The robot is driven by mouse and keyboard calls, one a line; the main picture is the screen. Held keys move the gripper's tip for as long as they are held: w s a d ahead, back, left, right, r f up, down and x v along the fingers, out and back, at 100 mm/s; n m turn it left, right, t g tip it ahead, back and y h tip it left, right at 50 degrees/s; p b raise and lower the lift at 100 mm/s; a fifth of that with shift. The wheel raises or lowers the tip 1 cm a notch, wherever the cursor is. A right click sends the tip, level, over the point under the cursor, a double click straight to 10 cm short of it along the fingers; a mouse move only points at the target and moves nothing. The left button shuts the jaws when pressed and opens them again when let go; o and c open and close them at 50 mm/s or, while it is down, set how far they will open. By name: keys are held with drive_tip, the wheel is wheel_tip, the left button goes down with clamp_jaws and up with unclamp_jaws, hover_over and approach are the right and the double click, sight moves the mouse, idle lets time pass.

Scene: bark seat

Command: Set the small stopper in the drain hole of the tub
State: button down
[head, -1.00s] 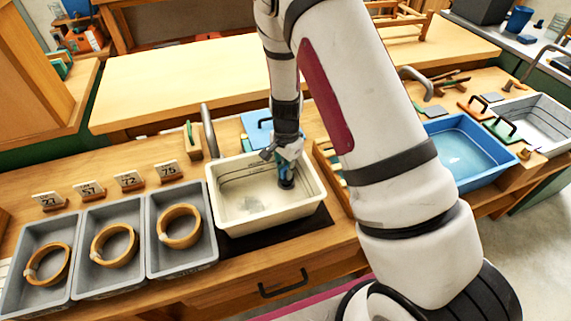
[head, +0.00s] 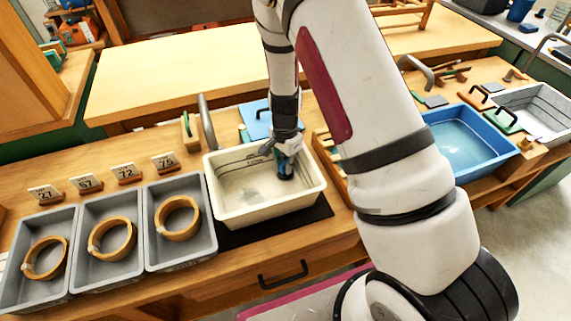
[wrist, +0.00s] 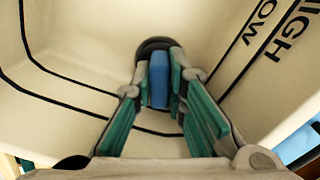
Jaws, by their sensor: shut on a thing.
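The cream tub (head: 228,212) stands on the wooden bench, left of my upper arm in the head view. My gripper (head: 286,170) reaches down inside it, near its right side. In the wrist view my gripper (wrist: 160,82) is shut on the small stopper (wrist: 159,80), with teal pads on both sides of its blue grip. A dark round rim shows beyond the fingertips, close to the tub's cream surface. The drain hole cannot be made out, and I cannot tell whether the stopper's lower end is in it. A small grey patch shows on the tub's floor.
A tap (head: 207,124) rises behind the tub. A blue basin (head: 480,168) and a pale grey basin (head: 532,118) stand at the right.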

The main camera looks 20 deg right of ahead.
sight(286, 162)
drive_tip(key=shift+f, duration=0.3)
drive_tip(key=c, duration=1.2)
unclamp_jaws()
drive_tip(key=shift+r+p, duration=1.4)
drive_tip(key=shift+r, duration=2.1)
